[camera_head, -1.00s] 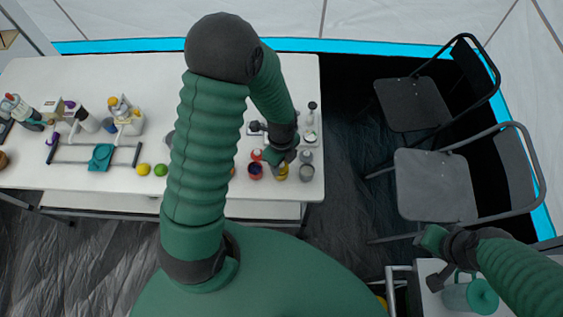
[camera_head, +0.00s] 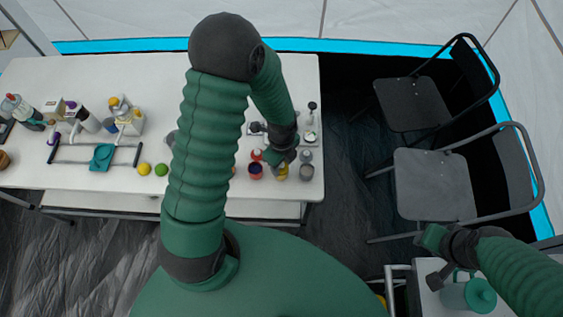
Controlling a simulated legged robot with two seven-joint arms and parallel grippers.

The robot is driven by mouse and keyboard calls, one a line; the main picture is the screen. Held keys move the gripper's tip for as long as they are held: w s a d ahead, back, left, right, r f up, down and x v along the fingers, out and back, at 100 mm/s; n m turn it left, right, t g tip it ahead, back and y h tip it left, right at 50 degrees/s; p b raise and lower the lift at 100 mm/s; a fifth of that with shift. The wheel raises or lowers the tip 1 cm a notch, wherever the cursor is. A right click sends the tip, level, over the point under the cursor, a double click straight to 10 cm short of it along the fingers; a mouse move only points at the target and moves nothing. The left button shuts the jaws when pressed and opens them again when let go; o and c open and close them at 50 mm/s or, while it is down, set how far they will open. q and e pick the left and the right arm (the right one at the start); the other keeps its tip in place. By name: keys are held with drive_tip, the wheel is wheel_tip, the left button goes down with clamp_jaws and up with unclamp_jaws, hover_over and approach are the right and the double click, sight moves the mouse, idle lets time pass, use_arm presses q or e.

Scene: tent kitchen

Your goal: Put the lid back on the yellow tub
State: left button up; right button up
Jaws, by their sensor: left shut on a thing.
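The yellow tub (camera_head: 281,174) stands near the right end of the white table, partly covered by my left gripper. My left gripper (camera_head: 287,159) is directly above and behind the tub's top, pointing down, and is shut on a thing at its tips. That thing is hidden by the hand; from its place it looks to be the tub's lid, but I cannot see it clearly. I cannot tell whether it touches the rim. My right gripper (camera_head: 438,270) is at the lower right, above a small side table; its fingers are too unclear to read.
A red tub (camera_head: 256,171) stands left of the yellow tub and a grey tub (camera_head: 306,172) right of it. A red lid (camera_head: 256,155) and a grey lid (camera_head: 306,156) lie behind them. A teal-lidded jug (camera_head: 468,294) is beside my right gripper. Chairs (camera_head: 435,185) stand right.

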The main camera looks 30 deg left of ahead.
use_arm(q)
drive_tip(key=o, duration=1.4)
drive_tip(key=o, duration=0.5)
drive_tip(key=shift+r, duration=0.1)
wheel_tip(320, 180, up, 7)
drive_tip(key=p, duration=0.7)
drive_tip(key=shift+c, duration=0.3)
